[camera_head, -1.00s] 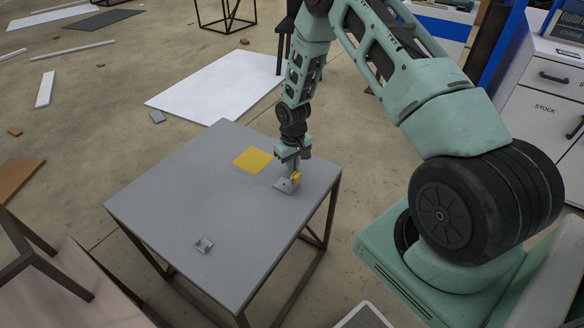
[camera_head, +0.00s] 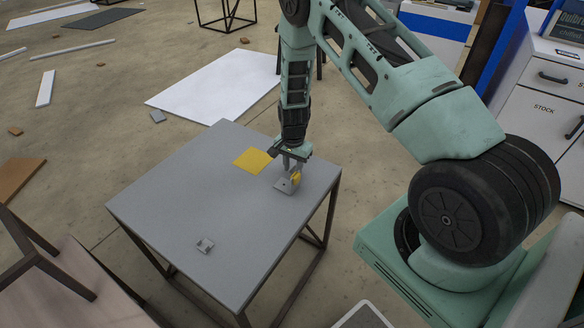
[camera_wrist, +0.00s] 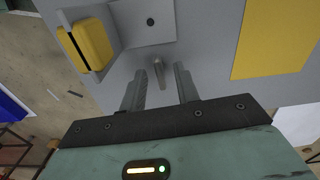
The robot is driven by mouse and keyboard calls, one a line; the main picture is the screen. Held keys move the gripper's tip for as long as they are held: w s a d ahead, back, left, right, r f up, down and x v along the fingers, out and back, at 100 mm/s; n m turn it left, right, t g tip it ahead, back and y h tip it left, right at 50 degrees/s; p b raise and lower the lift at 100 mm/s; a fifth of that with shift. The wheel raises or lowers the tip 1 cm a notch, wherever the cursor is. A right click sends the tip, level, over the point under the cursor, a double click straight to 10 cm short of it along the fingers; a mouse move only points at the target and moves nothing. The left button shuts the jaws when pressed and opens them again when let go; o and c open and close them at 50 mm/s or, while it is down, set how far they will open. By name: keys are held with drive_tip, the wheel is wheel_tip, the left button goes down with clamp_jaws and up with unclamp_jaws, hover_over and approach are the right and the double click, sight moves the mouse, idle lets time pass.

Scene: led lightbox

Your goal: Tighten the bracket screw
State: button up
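The grey bracket (camera_head: 285,187) lies on the right part of the grey table, with a yellow block (camera_head: 296,177) at its side. In the wrist view the bracket plate (camera_wrist: 138,33) has one dark round spot (camera_wrist: 150,21), and the yellow block (camera_wrist: 92,44) is at upper left. A small grey pin-like piece (camera_wrist: 159,72), perhaps the screw, shows between my fingers; I cannot tell whether it stands on the table. My gripper (camera_head: 290,163) is just above and behind the bracket. In the wrist view my gripper (camera_wrist: 159,86) has its fingers apart, with gaps on both sides of the pin.
A flat yellow square (camera_head: 253,160) lies on the table (camera_head: 180,200), left of the bracket. A small grey fixture (camera_head: 205,246) sits near the table's front. The middle of the table is clear. A white sheet (camera_head: 215,87) lies on the floor behind.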

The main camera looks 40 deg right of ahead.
sight(293, 169)
wheel_tip(293, 169, up, 7)
drive_tip(key=p, duration=0.5)
drive_tip(key=shift+r, duration=0.1)
drive_tip(key=s+a+r+n+y+p, duration=0.1)
drive_tip(key=s+a+r+n, duration=0.25)
drive_tip(key=a+r, duration=0.7)
drive_tip(key=s+a+r+n+y, duration=0.1)
drive_tip(key=s+a+r+n, duration=0.3)
drive_tip(key=a+r, duration=0.6)
drive_tip(key=s+a+r+n, duration=0.2)
drive_tip(key=s+r+n, duration=0.2)
drive_tip(key=s, duration=0.3)
drive_tip(key=s+a+r+n+h, duration=0.1)
drive_tip(key=s+a+r+n, duration=0.2)
drive_tip(key=s, duration=0.5)
drive_tip(key=s+a+r+n+p, duration=0.1)
drive_tip(key=s+a+r+n, duration=0.1)
drive_tip(key=s+r+n, duration=0.3)
drive_tip(key=s+n, duration=0.1)
drive_tip(key=s, duration=0.1)
drive_tip(key=shift+s+a, duration=0.25)
drive_tip(key=shift+s, duration=0.15)
